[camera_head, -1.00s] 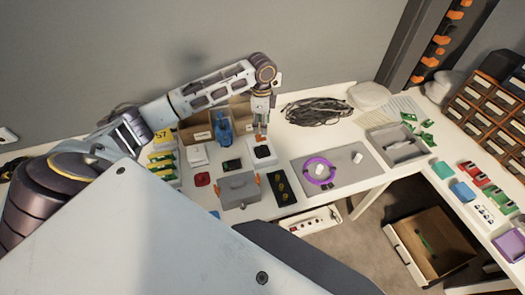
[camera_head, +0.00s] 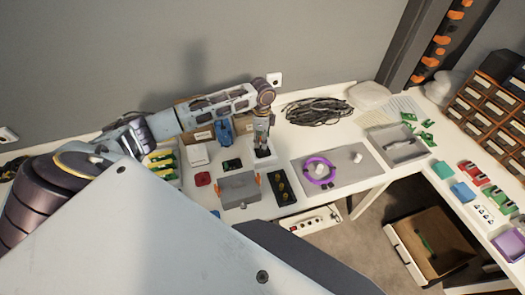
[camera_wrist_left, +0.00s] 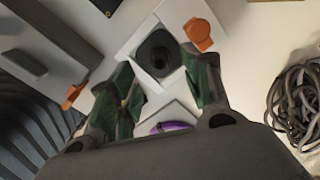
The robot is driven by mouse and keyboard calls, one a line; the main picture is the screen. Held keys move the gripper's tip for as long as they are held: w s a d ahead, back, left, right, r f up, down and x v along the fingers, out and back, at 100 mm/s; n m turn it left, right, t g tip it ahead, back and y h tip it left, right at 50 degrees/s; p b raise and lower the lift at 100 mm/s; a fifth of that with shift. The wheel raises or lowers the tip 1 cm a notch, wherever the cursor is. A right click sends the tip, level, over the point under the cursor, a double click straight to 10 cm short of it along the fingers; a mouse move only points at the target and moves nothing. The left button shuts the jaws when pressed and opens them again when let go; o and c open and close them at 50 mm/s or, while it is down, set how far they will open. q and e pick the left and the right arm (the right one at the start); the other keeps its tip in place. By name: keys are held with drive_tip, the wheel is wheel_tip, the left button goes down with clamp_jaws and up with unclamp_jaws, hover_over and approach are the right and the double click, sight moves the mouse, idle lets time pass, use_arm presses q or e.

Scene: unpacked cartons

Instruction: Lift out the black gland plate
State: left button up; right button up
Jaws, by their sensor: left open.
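The black gland plate (camera_wrist_left: 158,58) appears as a dark rounded square with a round hole, lying in a white box (camera_wrist_left: 130,48) in the left wrist view. In the head view the white box (camera_head: 272,161) stands behind the grey case, and the black piece is mostly hidden by my gripper. My left gripper (camera_head: 262,147) points down over it. In the wrist view its green-padded fingers (camera_wrist_left: 160,84) are open, apart on either side of the plate's near edge. I cannot tell whether they touch it. My right gripper is out of view.
A grey case (camera_head: 238,189) with orange latches stands close in front. A black panel with yellow parts (camera_head: 281,185) lies beside it. A blue object (camera_head: 224,132) stands to the left of the gripper. A dark cable coil (camera_head: 317,111) lies to the right.

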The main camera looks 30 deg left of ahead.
use_arm(q)
drive_tip(key=shift+d+f+p, duration=0.1)
drive_tip(key=shift+f+p, duration=0.2)
drive_tip(key=shift+f, duration=2.3)
clamp_jaws()
